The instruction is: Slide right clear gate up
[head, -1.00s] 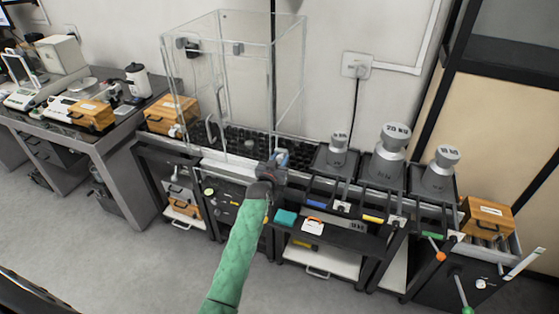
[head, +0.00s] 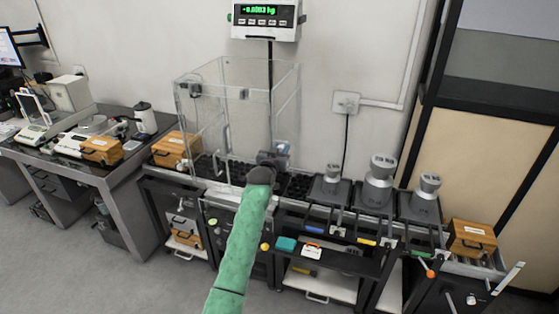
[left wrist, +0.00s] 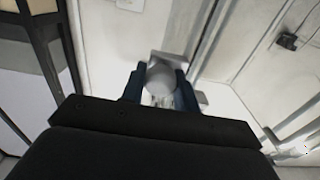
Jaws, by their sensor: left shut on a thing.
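The clear box (head: 236,90) stands on the black ribbed table with see-through walls. An upright clear handle (head: 227,137) shows on its front. The right clear gate's outline cannot be made out from the other clear panes. My left gripper (head: 277,154) is at the box's lower right front, above the table top. In the left wrist view my left gripper (left wrist: 157,86) is shut on a pale rounded thing (left wrist: 160,76), which I cannot identify for sure. My right gripper is not in view.
Grey weights (head: 379,181) stand on dark scales right of the box. A wooden case (head: 175,148) is at its left and another (head: 472,238) at far right. A lit display (head: 265,18) is above the box.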

